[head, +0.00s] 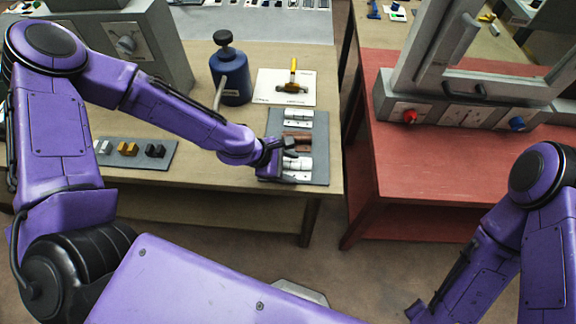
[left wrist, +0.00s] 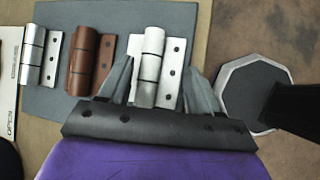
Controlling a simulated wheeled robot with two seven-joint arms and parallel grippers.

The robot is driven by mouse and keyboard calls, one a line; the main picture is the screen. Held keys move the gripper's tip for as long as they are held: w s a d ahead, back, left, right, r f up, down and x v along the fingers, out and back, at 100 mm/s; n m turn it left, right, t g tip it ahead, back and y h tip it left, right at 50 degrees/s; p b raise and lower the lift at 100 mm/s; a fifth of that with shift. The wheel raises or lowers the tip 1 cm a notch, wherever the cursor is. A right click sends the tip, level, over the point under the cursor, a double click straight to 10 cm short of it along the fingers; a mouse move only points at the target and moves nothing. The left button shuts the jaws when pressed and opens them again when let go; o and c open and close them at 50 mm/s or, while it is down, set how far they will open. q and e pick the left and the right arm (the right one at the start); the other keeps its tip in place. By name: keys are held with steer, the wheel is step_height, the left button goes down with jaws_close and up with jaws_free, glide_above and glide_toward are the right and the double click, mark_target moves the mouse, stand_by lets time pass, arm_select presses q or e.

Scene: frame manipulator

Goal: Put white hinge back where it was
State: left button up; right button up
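The white hinge (left wrist: 151,68) lies at the right end of a row of three hinges on a grey mat (left wrist: 112,15) in the left wrist view. In the head view the white hinge (head: 299,164) is at the near end of the mat (head: 315,125), partly hidden by my left gripper. My left gripper (left wrist: 160,85) is open, with one finger on each side of the white hinge and close to its edges. In the head view my left gripper (head: 288,160) reaches over the mat from the left. My right gripper is not visible; only part of the right arm shows.
A brown hinge (head: 297,138) and a silver hinge (head: 298,117) lie farther along the mat. A red table (head: 400,170) stands right, across a gap.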

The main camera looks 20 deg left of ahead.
arm_select(q)
steer(key=shift+s+f, duration=0.45)
steer(key=shift+f, duration=0.05)
steer(key=r, duration=0.1)
steer(key=a+r+p, duration=0.1)
steer(key=r, duration=0.1)
steer(key=shift+w+a+r+p, duration=0.1)
steer(key=shift+r+p, duration=0.05)
steer(key=shift+p, duration=0.15)
steer(key=p+v, duration=0.2)
steer(key=v, duration=0.7)
steer(key=shift+a+r, duration=0.2)
steer(key=shift+r, duration=0.1)
